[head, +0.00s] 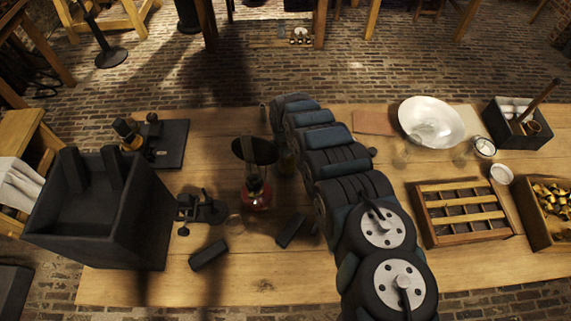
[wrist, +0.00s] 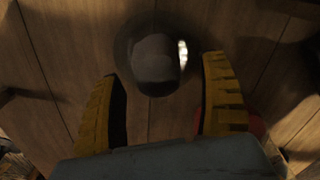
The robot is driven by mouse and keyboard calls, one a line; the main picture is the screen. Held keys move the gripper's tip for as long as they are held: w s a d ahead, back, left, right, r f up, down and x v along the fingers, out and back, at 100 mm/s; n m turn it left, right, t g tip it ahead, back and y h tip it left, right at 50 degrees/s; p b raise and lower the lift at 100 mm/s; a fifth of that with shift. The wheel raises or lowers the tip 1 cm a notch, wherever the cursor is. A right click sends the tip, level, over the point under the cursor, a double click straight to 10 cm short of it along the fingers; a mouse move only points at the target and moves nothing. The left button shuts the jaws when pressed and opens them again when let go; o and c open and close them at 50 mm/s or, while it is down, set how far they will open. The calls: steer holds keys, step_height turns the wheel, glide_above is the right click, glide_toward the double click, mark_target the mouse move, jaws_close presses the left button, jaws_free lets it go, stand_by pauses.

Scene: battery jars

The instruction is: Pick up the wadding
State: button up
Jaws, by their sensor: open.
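In the wrist view, my gripper (wrist: 160,78) is open, with its two yellow ribbed fingers spread apart and nothing held between them. Just beyond the fingertips is a dark, round, glassy vessel (wrist: 124,48) with a bright glint on its right side. A dull grey rounded lump (wrist: 155,60) shows in it; it may be the wadding, but the dim light leaves this unsure. In the head view my arm hides the gripper's fingers, and I cannot make out the wadding there.
A red-based lamp (head: 257,194) stands on the wooden table (head: 270,275) left of my arm. Dark blocks (head: 209,255) lie in front. A black box (head: 95,215) is at left. A slatted wooden rack (head: 428,222), white bowl (head: 431,117) and black tool box (head: 516,125) are at right.

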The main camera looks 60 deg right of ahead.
steer(key=shift+d+f+b, duration=0.15)
steer(key=shift+f+b, duration=0.2)
steer(key=shift+f, duration=1.3)
steer(key=c, duration=1)
